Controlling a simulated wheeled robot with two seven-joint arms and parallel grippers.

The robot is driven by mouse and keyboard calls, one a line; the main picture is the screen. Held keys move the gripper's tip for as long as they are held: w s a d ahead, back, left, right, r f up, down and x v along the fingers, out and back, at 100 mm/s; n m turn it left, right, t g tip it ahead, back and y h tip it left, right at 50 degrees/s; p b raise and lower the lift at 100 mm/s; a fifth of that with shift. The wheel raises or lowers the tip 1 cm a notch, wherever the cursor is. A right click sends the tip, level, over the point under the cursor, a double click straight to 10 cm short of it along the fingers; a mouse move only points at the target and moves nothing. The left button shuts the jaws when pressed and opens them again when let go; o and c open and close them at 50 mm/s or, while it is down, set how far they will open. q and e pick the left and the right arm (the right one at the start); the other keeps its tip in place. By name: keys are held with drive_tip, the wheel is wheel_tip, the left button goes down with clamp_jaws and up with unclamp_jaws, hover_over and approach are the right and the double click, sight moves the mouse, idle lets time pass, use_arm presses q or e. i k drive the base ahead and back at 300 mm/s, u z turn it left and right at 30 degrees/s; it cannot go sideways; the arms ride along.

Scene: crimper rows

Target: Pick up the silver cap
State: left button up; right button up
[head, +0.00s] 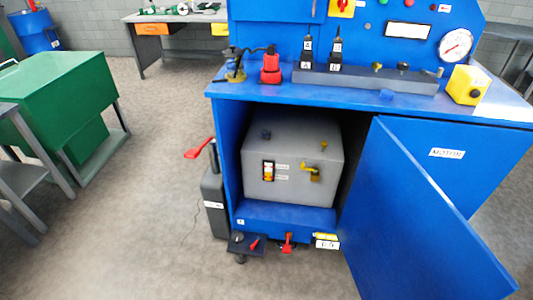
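A small silver-grey piece (440,72) stands at the right end of the dark rail (365,83) on the blue bench. It may be the silver cap, but it is too small to be sure. A brass-coloured fitting (377,67) and a dark fitting (402,67) sit on the rail to its left. Two black holders with white labels (306,65) stand at the rail's left end. Neither of my grippers is in view.
A yellow box (467,85) stands right of the rail. A red tool (270,68) and a small brass-and-dark device (235,68) stand at the left. The blue cabinet door (420,200) hangs open before a grey tank (290,150). A green cabinet (65,85) is at left.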

sight(265, 132)
drive_tip(key=u, duration=1.1)
drive_tip(key=i, duration=1)
drive_tip(key=z, duration=0.2)
